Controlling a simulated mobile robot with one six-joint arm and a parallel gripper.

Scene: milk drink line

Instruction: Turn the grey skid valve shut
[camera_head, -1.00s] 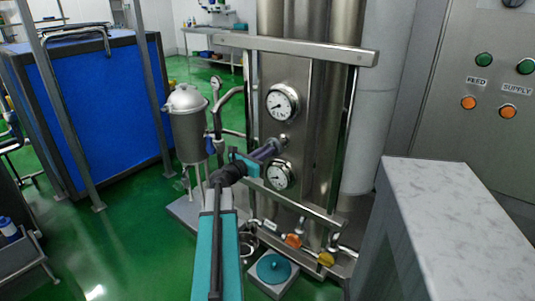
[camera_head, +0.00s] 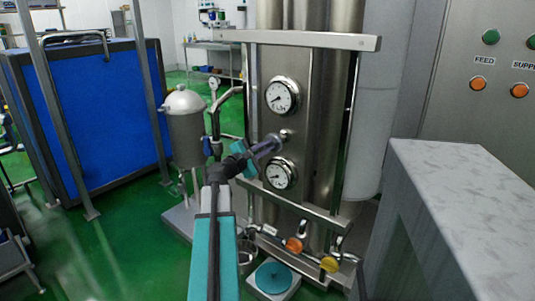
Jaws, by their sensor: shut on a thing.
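The grey skid valve (camera_head: 286,135) is a small metal fitting on the steel front of the skid, between an upper and a lower round gauge. My gripper (camera_head: 274,142) reaches it from the lower left, with its fingers up against the fitting. The gripper is shut on the valve, and the fingers hide most of its handle. The exact angle of the handle cannot be told. My dark wrist and teal arm come up from the bottom of the picture.
The upper gauge (camera_head: 282,96) and lower gauge (camera_head: 281,173) sit close to my gripper. Orange (camera_head: 294,244) and yellow (camera_head: 329,264) valve handles are low on the skid. A grey vessel (camera_head: 187,133) stands left. A marble-topped block (camera_head: 470,190) stands right. Green floor is open at left.

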